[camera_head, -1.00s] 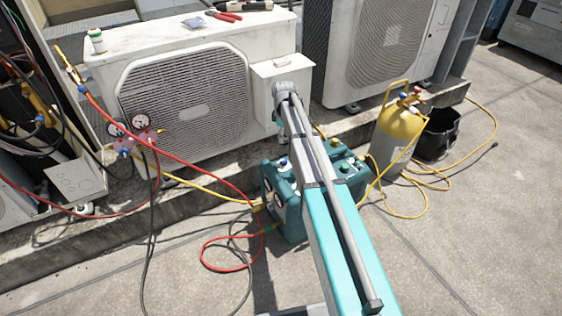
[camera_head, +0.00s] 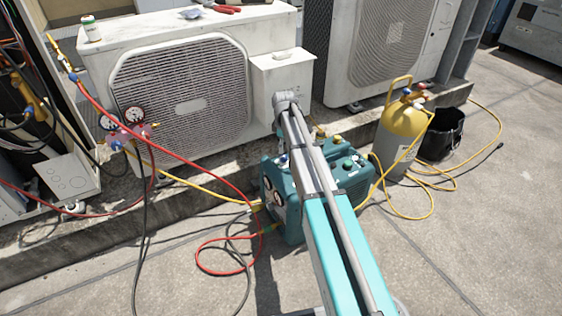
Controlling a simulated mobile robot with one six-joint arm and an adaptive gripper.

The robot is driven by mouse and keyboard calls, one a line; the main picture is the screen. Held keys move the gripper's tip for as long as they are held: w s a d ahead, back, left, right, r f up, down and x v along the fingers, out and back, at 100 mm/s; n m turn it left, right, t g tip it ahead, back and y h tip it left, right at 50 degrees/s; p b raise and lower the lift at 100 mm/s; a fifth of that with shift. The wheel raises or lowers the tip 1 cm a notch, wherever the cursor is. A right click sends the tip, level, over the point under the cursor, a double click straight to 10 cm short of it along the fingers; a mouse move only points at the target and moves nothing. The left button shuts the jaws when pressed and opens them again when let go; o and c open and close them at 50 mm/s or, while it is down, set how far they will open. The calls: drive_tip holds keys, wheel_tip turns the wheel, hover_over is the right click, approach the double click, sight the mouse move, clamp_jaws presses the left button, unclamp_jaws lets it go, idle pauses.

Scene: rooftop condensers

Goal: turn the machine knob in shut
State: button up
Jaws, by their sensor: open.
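The teal machine (camera_head: 352,188) stands on the roof floor just in front of the concrete ledge. My arm crosses in front of it and hides its middle. A small blue knob (camera_head: 282,160) shows left of my arm. I cannot read which knob is marked "in", nor how far any is turned. My gripper is not visible; only my arm's links and a joint show above the machine.
A yellow-topped grey cylinder (camera_head: 402,135) and black bucket (camera_head: 441,134) stand at right. Yellow hose (camera_head: 420,216) and red hose (camera_head: 200,258) lie on the floor. The gauge manifold (camera_head: 128,132) hangs at left. A white condenser (camera_head: 185,95) stands close behind. Floor at lower right is clear.

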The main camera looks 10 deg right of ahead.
sight(284, 157)
drive_tip(key=shift+f+b, duration=2.65)
drive_tip(key=shift+f, duration=0.3)
